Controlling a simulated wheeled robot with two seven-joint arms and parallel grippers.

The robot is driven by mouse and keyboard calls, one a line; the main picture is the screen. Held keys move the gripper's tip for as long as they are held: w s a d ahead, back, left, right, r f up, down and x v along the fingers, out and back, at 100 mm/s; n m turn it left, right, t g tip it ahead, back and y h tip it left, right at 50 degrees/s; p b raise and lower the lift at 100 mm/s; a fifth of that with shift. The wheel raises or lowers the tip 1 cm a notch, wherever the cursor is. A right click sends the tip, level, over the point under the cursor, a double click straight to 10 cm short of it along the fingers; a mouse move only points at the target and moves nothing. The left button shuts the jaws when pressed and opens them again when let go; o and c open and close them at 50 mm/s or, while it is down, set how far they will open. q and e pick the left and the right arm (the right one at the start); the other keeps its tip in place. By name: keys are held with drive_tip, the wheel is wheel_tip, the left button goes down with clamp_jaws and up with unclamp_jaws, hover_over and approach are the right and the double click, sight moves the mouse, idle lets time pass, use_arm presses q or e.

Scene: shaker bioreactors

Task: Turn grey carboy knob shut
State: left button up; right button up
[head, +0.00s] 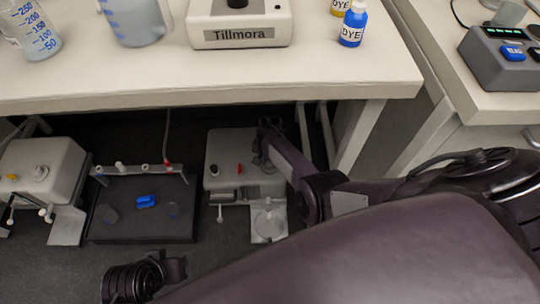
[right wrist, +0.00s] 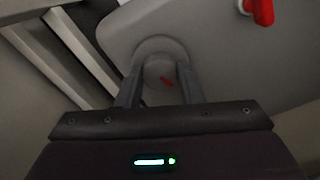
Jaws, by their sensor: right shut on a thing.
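The grey carboy (head: 222,150) stands on the floor under the bench in the head view. Its top fills the upper part of the right wrist view (right wrist: 210,45). The round grey knob (right wrist: 160,78) with a short slanted red mark sits on a round collar there. My right gripper (head: 264,158) reaches down to the right side of the carboy top. In the right wrist view its two fingers (right wrist: 160,92) are shut on the knob, one on each side. In the head view the gripper mostly hides the knob. A dark end of my left arm (head: 150,277) shows at the bottom; its fingers are unclear.
A red part (head: 239,169) stands on the carboy top, left of my right gripper. A dark shaker platform (head: 140,225) with a blue piece (head: 146,201) lies further left, then another pale carboy (head: 40,160). The bench edge (head: 200,97) overhangs; a bench leg (head: 358,135) stands right.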

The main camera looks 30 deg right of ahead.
use_arm(q)
drive_tip(key=shift+a, duration=0.1)
use_arm(e)
drive_tip(key=shift+m, duration=2.1)
drive_tip(key=o, duration=1)
drive_tip(key=shift+r, duration=0.15)
use_arm(q)
drive_tip(key=s+a+r+n+g+y+p, duration=0.1)
drive_tip(key=s+a+r+g+p, duration=0.1)
drive_tip(key=a+p, duration=0.2)
use_arm(e)
wheel_tip(320, 180, up, 6)
drive_tip(key=shift+f, duration=0.1)
use_arm(q)
drive_tip(key=f, duration=0.2)
drive_tip(key=w+f, duration=0.1)
drive_tip(key=f, duration=0.1)
drive_tip(key=shift+f+p, duration=0.35)
use_arm(e)
drive_tip(key=shift+r, duration=0.85)
